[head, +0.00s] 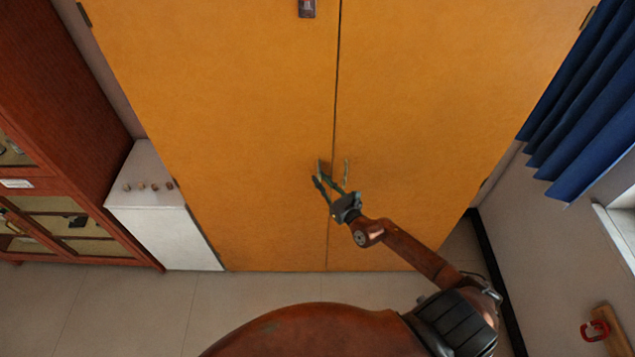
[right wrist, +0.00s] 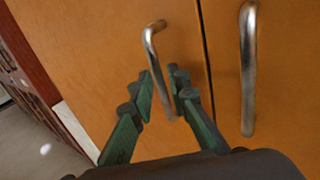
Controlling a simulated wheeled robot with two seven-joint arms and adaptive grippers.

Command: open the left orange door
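The left orange door (head: 225,120) is shut, flush with the right orange door (head: 430,110) along a dark vertical seam. The left door's metal bar handle (right wrist: 153,48) stands upright near the seam. My right gripper (head: 328,184) is at this handle. In the right wrist view my right gripper (right wrist: 161,82) is open, with its green-black fingers on either side of the handle's lower part. Whether a finger touches the bar I cannot tell. The right door's handle (right wrist: 248,70) is just to the right, outside the fingers. My left gripper is not in view.
A low white cabinet (head: 165,225) with small knobs on top stands left of the doors, beside a red-brown glazed cabinet (head: 60,110). A blue curtain (head: 585,100) hangs at the right. The tiled floor (head: 130,310) in front of the left door looks clear.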

